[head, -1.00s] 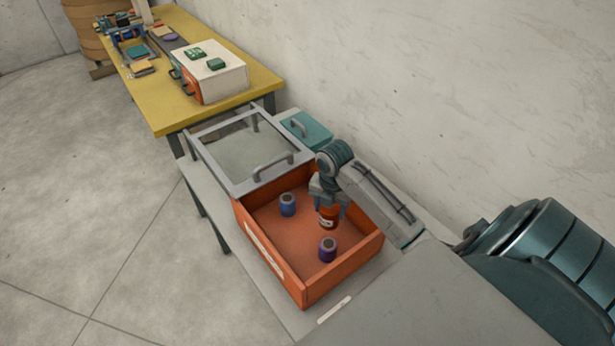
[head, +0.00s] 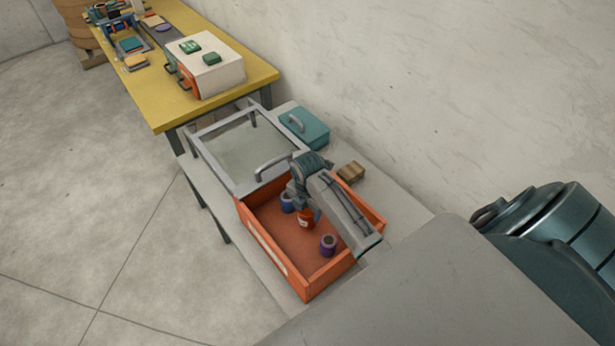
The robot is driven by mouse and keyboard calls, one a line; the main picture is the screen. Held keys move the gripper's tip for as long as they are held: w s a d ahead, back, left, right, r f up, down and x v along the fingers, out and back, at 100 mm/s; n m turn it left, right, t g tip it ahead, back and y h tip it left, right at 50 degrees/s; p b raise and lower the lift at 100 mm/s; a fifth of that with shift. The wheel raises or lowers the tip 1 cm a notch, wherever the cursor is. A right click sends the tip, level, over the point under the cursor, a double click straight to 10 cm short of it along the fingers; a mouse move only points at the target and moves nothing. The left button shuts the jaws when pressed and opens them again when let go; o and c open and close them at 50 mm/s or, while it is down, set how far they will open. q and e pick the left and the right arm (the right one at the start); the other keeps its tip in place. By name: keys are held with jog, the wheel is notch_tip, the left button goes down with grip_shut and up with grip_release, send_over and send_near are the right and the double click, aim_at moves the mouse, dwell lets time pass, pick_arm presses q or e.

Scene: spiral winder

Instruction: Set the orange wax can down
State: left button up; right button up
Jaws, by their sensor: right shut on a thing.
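The orange wax can (head: 305,219) is inside the orange box (head: 268,249), between a blue can (head: 287,203) and a purple can (head: 328,245). My right gripper (head: 304,207) comes down over the can from above and is shut on it. The can looks upright and low in the box, but I cannot tell whether its base touches the floor. My arm hides part of the box's right side. My left gripper is not in view.
A yellow table (head: 254,85) with a white box (head: 209,66) stands beyond.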

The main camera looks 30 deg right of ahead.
aim_at(307, 209)
notch_tip(307, 209, down, 4)
jog(key=shift+w+r+p, duration=0.1)
jog(key=shift+r+p, duration=0.1)
jog(key=shift+p, duration=0.3)
jog(key=shift+f, duration=0.2)
jog(key=o, duration=1.1)
jog(key=shift+f, duration=0.1)
notch_tip(307, 209, up, 11)
jog(key=b, duration=0.3)
jog(key=shift+b, duration=0.35)
jog(key=shift+r, duration=0.65)
